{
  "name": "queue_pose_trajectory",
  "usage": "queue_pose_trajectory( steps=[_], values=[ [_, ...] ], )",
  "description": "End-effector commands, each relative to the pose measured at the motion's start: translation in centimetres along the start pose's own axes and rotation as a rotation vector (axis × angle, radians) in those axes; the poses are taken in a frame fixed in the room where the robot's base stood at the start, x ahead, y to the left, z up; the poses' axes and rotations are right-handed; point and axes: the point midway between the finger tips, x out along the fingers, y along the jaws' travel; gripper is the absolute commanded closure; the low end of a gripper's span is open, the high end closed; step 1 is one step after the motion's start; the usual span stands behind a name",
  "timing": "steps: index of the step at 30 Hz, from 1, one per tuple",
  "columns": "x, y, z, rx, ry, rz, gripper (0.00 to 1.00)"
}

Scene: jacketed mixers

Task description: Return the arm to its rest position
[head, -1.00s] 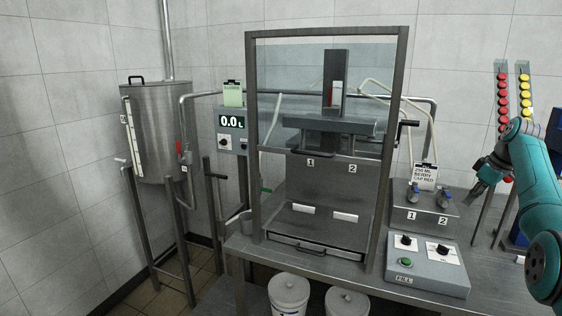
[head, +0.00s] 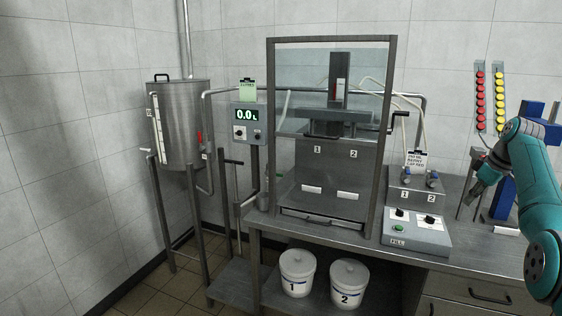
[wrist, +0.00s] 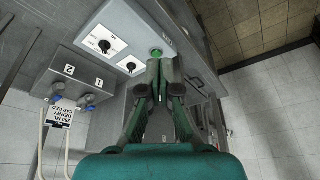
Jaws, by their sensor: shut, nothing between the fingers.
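My teal arm is at the right of the head view, bent with its elbow high. My gripper (head: 473,194) points down and left, over the right part of the bench and to the right of the FILL control box (head: 416,236). It holds nothing. In the wrist view my gripper (wrist: 163,84) shows its fingers together. Beyond the fingertips, the wrist view shows the green button (wrist: 156,54) of the control box. The fingers partly cover what lies behind them.
A framed filling machine (head: 325,165) stands left of the control box on the steel bench (head: 385,252). A blue stand (head: 505,195) is close behind my arm. White buckets (head: 297,273) sit below the bench. A steel tank (head: 180,125) stands at left. The floor at lower left is clear.

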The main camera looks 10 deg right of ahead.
Motion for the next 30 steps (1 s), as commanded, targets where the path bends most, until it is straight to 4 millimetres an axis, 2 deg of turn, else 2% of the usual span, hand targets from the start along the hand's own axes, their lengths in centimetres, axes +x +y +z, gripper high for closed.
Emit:
queue_pose_trajectory(
  steps=[11, 17, 23, 30],
  values=[
    [4.3, -0.2, 0.0, 0.016, 0.01, 0.02, 1.0],
    [8.4, -0.7, 0.1, 0.032, 0.021, 0.04, 1.0],
    [14.4, -1.8, 0.5, 0.055, 0.039, 0.07, 1.0],
    [25.1, -5.2, 1.8, 0.096, 0.079, 0.129, 1.0]
  ],
)
